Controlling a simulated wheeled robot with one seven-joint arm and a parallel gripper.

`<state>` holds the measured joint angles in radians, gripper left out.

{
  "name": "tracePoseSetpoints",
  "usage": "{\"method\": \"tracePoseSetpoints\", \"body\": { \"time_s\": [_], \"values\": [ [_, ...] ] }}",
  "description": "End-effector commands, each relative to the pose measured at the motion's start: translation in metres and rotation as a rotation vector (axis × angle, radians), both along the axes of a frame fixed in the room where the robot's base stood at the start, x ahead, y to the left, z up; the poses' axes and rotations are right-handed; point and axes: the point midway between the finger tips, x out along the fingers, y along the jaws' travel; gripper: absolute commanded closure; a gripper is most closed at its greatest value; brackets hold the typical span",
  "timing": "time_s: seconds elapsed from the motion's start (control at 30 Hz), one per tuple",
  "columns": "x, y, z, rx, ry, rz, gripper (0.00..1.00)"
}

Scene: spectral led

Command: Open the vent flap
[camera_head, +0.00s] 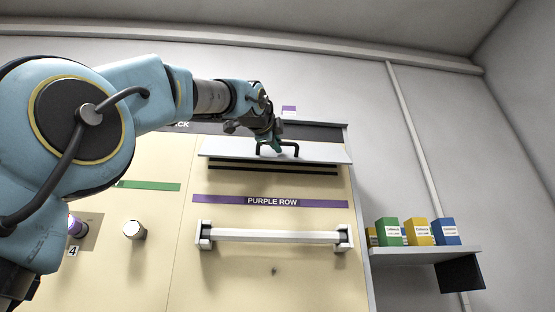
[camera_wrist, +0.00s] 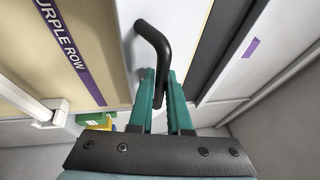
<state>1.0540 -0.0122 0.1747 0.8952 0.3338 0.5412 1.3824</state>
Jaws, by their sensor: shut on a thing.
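The vent flap (camera_head: 323,152) is a white panel near the top of the cream cabinet, tilted outward above a dark slotted opening (camera_head: 270,167). A black bar handle (camera_head: 291,148) is fixed on the flap. The fingertips partly hide the handle's near end.
A purple label (camera_head: 270,201) reading "PURPLE ROW" and a white horizontal bar (camera_head: 275,236) are below the flap. A shelf (camera_head: 420,251) with green, yellow and blue boxes (camera_head: 418,232) is at the right. A round knob (camera_head: 134,230) sticks out at the lower left.

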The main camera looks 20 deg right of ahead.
Motion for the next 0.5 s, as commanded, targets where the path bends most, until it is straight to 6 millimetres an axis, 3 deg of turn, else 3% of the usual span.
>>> {"method": "tracePoseSetpoints", "body": {
  "time_s": [0.33, 0.37, 0.43, 0.5],
  "values": [
    [0.0008, 0.0064, 0.0041, -0.005, -0.007, 0.01, 1.0],
    [0.0008, 0.0064, 0.0042, -0.005, -0.007, 0.01, 0.83],
    [0.0007, 0.0062, 0.0041, -0.005, -0.007, 0.009, 0.75],
    [0.0006, 0.0052, 0.0036, -0.004, -0.006, 0.008, 0.74]
  ]
}}
